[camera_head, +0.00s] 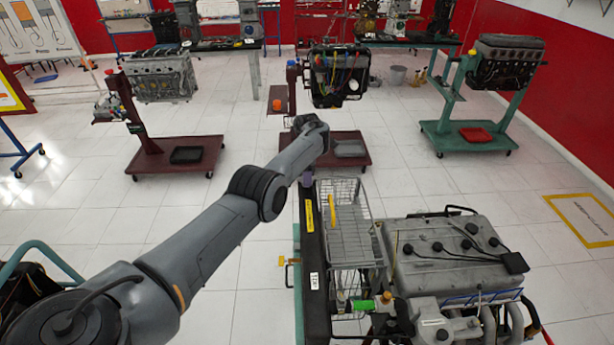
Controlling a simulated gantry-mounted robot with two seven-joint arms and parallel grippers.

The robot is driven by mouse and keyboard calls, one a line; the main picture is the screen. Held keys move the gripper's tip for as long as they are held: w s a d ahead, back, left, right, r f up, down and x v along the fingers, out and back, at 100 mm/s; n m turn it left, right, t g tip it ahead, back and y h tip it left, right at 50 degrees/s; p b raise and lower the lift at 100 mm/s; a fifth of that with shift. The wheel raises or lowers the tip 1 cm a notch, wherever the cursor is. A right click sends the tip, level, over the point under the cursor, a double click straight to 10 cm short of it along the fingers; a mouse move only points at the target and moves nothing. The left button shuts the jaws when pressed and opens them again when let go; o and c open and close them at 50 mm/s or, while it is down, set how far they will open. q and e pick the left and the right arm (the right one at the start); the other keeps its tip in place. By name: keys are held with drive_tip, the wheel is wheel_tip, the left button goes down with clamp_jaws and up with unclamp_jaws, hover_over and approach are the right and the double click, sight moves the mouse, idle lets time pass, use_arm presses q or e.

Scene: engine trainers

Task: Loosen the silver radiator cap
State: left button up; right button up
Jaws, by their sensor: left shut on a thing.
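My left arm comes in from the lower left and bends down at the wrist. My left gripper (307,182) is small in the picture and points down at the far end of the long black radiator (314,270), beside the wire basket. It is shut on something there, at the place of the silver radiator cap. The cap itself is hidden by the gripper and wrist, so its turn or seating cannot be seen. My right gripper is not in view.
A wire basket (346,240) holding a yellow item stands right of the radiator. The grey engine (440,250) with black leads fills the lower right. Other engine stands, including one with a red tray (476,134), stand farther back.

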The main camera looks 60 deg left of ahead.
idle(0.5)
use_arm(q)
drive_tip(key=o, duration=1)
drive_tip(key=shift+o, duration=0.2)
wheel_tip(320, 180, up, 11)
drive_tip(key=shift+f, duration=0.1)
